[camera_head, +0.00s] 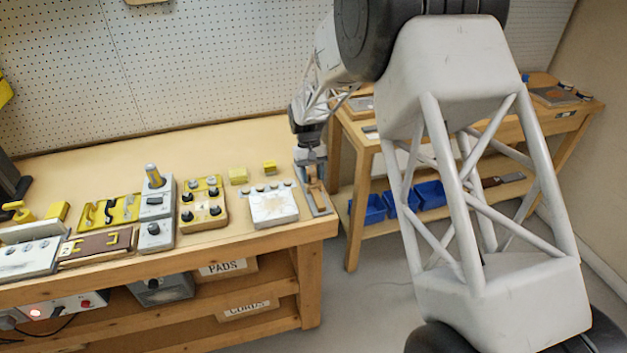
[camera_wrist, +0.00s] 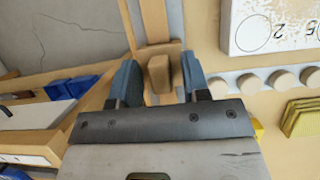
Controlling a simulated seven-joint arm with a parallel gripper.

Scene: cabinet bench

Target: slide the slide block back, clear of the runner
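The slide block (camera_wrist: 158,72) is a small brown wooden block in the wrist view. It sits on a brown wooden runner (camera_wrist: 154,20) that runs along a grey metal base plate (camera_wrist: 174,14). My gripper (camera_wrist: 158,80) has its two blue fingers on either side of the block, with a visible gap on each side. It is open and holds nothing. In the head view my gripper (camera_head: 311,164) is low over the right end of the bench, above the grey base plate (camera_head: 323,208). There the fingers partly hide the block.
The bench's right edge is close to the plate. A second table with blue bins (camera_head: 430,195) stands beyond a gap.

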